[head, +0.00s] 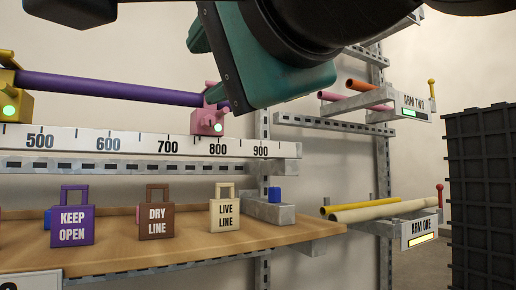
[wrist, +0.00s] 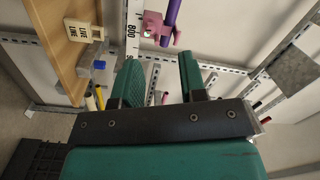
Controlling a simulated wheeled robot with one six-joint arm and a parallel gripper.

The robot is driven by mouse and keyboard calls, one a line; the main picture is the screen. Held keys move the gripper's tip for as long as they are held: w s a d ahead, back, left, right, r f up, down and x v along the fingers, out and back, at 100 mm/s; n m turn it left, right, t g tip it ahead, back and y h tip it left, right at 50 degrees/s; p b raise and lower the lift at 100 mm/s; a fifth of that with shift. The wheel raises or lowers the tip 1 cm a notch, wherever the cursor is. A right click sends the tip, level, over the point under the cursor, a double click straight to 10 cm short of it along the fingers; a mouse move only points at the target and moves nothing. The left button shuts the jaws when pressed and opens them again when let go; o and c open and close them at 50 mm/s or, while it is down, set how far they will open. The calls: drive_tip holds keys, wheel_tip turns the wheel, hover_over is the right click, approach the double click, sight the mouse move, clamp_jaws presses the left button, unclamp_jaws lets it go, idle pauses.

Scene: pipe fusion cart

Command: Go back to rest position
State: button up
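My gripper (head: 210,66) is teal with a dark plate and hangs high in the head view, in front of the rack. In the wrist view my gripper (wrist: 159,62) shows two green fingers standing apart with nothing between them. A purple pipe (head: 115,87) lies across a yellow clamp (head: 12,103) and a pink clamp (head: 208,121) above the ruler. In the wrist view the purple pipe (wrist: 171,18) and pink clamp (wrist: 155,27) lie beyond the fingertips, apart from them. My arm hides part of the upper rack.
A wooden shelf (head: 180,238) holds KEEP OPEN (head: 72,224), DRY LINE (head: 156,221) and LIVE LINE (head: 225,214) tags. ARM TWO (head: 414,107) and ARM ONE (head: 421,230) brackets carry pipes and jut out at right. A dark ribbed block (head: 482,200) stands at far right.

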drive_tip(key=w+d+f+n+g+h+p, duration=0.3)
drive_tip(key=w+d+f+n+g+p, duration=0.15)
drive_tip(key=f, duration=0.35)
drive_tip(key=w+d+f+n+g+h+p, duration=0.25)
drive_tip(key=d+f+n+g+p, duration=0.2)
drive_tip(key=f, duration=0.35)
drive_tip(key=s+d+f+n+g+p, duration=0.5)
drive_tip(key=s+d+f+g+p, duration=0.1)
drive_tip(key=s+d, duration=0.35)
wheel_tip(320, 180, up, 38)
drive_tip(key=p, duration=3.7)
drive_tip(key=shift+s+a+f, duration=0.2)
drive_tip(key=shift+s+f, duration=0.05)
drive_tip(key=shift+s, duration=0.05)
drive_tip(key=shift+f, duration=0.1)
